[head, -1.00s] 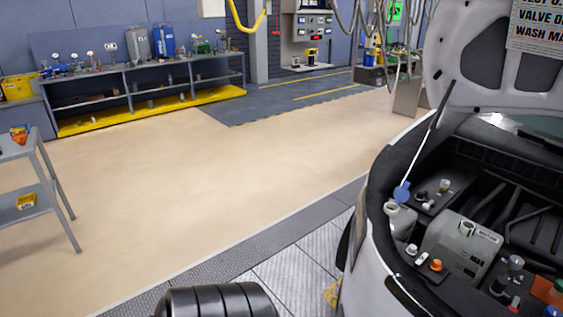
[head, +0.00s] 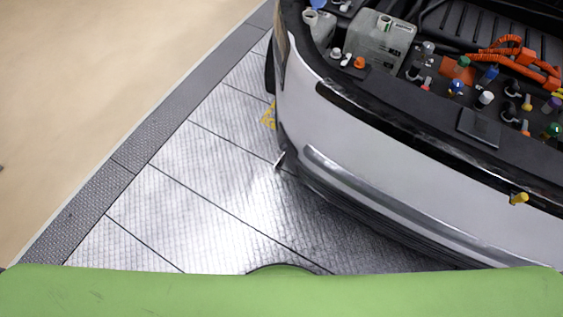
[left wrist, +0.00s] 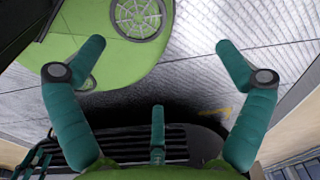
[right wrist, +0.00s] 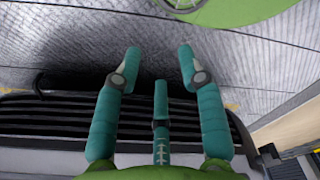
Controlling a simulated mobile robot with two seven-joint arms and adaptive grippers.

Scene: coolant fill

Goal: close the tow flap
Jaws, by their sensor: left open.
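A small light piece (head: 279,160) sticks out at the left corner of the white car's bumper (head: 400,205) in the head view; it may be the tow flap, but is too small to be sure. My left gripper (left wrist: 158,48) has its teal fingers spread wide and empty in the left wrist view, over the floor and a dark slatted surface. My right gripper (right wrist: 160,58) has its fingers apart with nothing between them, above dark slats (right wrist: 60,118). A dark hook-like piece (right wrist: 40,85) shows at their left edge. Neither gripper shows in the head view.
The open engine bay holds a grey tank (head: 372,42), several coloured caps and orange cables (head: 510,62). A yellow peg (head: 519,198) stands out at the bumper's right. Metal floor plates (head: 190,205) left of the car are clear, except a yellow mark (head: 268,115) beside it.

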